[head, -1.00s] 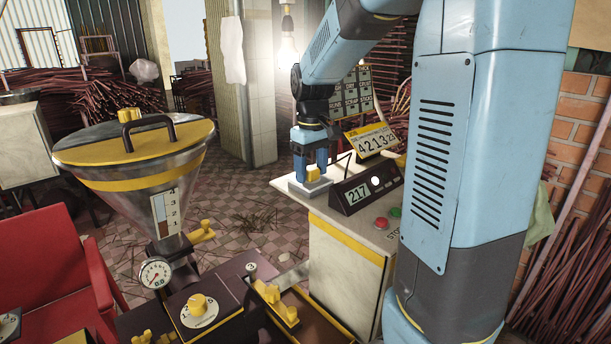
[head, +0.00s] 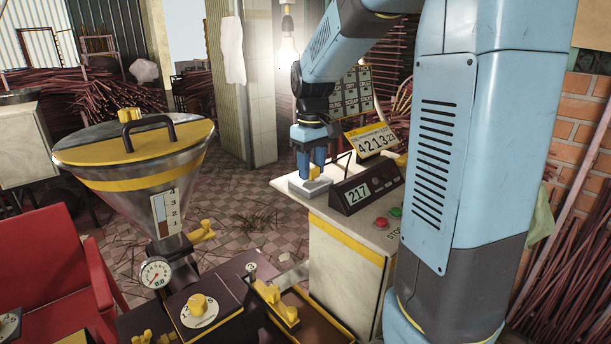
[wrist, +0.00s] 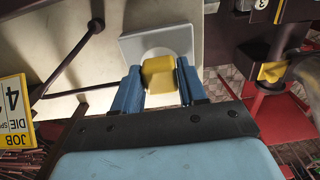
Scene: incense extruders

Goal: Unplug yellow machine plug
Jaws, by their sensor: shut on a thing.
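The yellow plug (head: 314,172) is between the fingers of my gripper (head: 318,168), over a pale grey socket plate (head: 296,184) on the white cabinet top. In the wrist view the yellow plug (wrist: 159,76) is clasped between both blue fingers of my gripper (wrist: 160,70). Any gap between plug and socket is hard to judge. The black display box (head: 364,189) beside it reads 217, and its round lamp is dark.
A hopper with a yellow lid (head: 135,145) stands at the left. A thin dark rod (wrist: 75,55) is near the fingers.

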